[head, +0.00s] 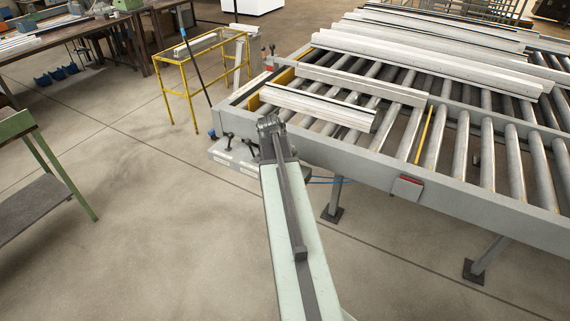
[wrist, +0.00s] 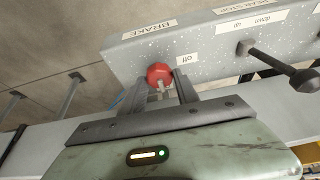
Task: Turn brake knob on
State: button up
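The brake knob (wrist: 159,73) is a round red knob on a speckled grey panel (wrist: 205,45), beneath a BRAKE label (wrist: 150,29). A label reading "off" (wrist: 187,59) sits just right of it. My gripper (wrist: 161,86) is right at the knob in the wrist view, with one finger on each side and a gap between them. I cannot tell whether either finger touches the knob. In the head view my gripper (head: 269,124) is at the near left corner of the roller table, and the arm hides the red knob.
A black-knobbed lever (wrist: 275,65) stands right of the brake knob, by an up/down label. The roller conveyor (head: 470,205) carries several pale profiles (head: 320,105). A yellow frame (head: 187,90) stands at the back left.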

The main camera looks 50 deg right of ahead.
jog(key=o, duration=0.3)
jog(key=shift+r, duration=0.15)
jog(key=p+v, duration=0.7)
jog(key=shift+a+r, duration=0.2)
